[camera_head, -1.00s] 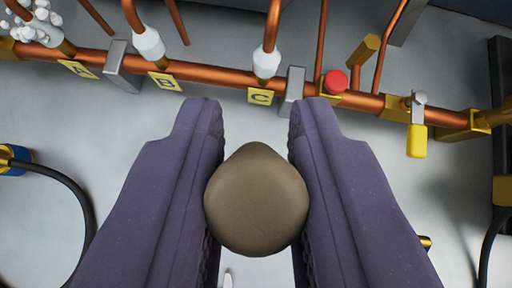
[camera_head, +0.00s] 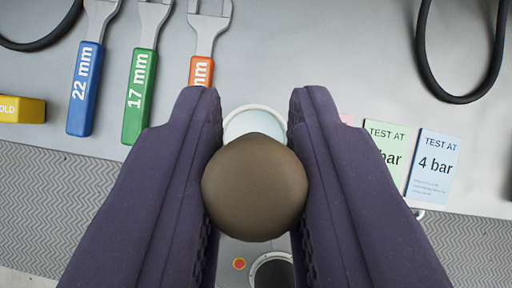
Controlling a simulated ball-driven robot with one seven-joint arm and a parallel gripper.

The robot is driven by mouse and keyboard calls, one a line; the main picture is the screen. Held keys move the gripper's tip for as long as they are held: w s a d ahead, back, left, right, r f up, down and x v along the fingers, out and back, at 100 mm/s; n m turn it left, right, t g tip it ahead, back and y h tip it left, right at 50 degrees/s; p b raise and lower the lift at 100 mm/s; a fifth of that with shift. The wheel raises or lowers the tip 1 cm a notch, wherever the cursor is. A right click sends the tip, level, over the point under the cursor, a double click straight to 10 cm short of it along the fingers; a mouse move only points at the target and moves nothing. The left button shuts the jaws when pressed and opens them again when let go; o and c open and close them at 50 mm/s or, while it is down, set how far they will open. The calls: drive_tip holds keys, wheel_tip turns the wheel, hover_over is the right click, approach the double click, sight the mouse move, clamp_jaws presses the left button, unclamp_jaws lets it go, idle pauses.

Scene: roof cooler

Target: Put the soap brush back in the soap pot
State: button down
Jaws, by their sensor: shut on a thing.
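My gripper (camera_head: 256,105) is shut on a brown, rounded thing, which I take to be the handle end of the soap brush (camera_head: 255,190). The brush is seen end-on between the two purple fingers, and its bristle end is hidden below. A round, pale-rimmed vessel (camera_head: 254,109), likely the soap pot, shows just beyond the brown knob, between the fingertips. The knob hides its near part. I cannot tell how high the brush is above it.
Blue (camera_head: 86,88), green (camera_head: 140,96) and orange (camera_head: 201,71) handled wrenches lie at the upper left. A green card (camera_head: 385,137) and a blue card (camera_head: 434,165) lie at the right. A black hose loop (camera_head: 462,98) is at the upper right. A dark round opening (camera_head: 272,271) shows below.

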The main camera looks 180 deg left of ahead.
drive_tip(key=shift+f+b, duration=3.45)
drive_tip(key=shift+f, duration=0.9)
drive_tip(key=c, duration=0.9)
unclamp_jaws()
drive_tip(key=shift+o, duration=0.2)
